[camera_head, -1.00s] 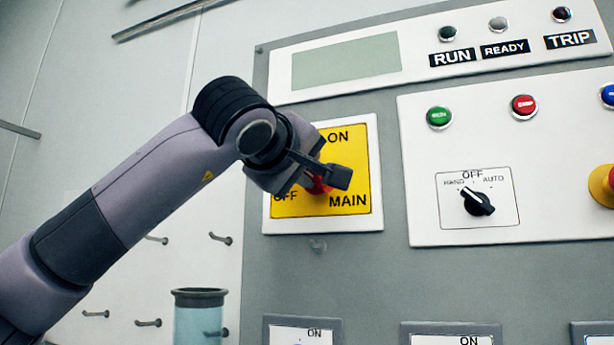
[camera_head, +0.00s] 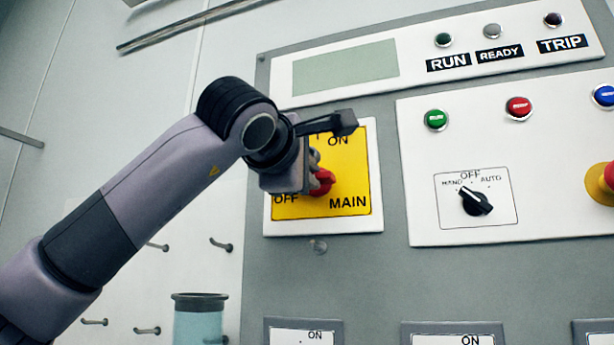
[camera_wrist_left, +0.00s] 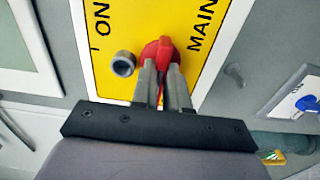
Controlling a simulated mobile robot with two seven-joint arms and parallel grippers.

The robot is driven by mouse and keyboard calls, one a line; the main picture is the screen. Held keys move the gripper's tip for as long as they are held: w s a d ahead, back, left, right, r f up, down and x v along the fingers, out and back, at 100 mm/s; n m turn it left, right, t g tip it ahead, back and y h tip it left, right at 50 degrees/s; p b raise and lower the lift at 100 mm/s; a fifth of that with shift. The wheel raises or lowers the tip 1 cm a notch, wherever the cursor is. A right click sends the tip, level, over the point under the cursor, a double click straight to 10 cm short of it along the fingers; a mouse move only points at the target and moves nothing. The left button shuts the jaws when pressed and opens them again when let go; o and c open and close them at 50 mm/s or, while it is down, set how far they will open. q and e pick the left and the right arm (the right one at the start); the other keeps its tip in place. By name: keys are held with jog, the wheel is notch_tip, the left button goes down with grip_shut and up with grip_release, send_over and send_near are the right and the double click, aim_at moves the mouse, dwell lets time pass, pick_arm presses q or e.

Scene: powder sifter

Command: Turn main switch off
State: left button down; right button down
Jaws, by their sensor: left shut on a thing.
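The red main switch handle (camera_head: 322,183) sits on a yellow plate (camera_head: 349,178) marked ON, OFF and MAIN on the grey cabinet. My left gripper (camera_head: 314,177) is at the handle, and its body hides the handle's left part in the head view. In the left wrist view, the two grey fingers of my left gripper (camera_wrist_left: 162,88) are shut on the red handle (camera_wrist_left: 161,52), one on each side of it. A small round grey fitting (camera_wrist_left: 123,64) sits on the yellow plate beside one finger. My right gripper is not in view.
To the right is a white panel with a green button (camera_head: 436,118), a red button (camera_head: 518,107), a black HAND/OFF/AUTO selector (camera_head: 476,201) and a red emergency stop knob (camera_head: 609,177). A display (camera_head: 345,74) is above. A clear cylinder (camera_head: 199,320) stands lower left.

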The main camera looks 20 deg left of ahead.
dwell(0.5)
pick_arm(q)
jog(key=c, duration=1.1)
grip_release()
jog(key=s+b, duration=0.2)
jog(key=s, duration=0.5)
jog(key=shift+s+a, duration=0.1)
jog(key=shift+a, duration=0.05)
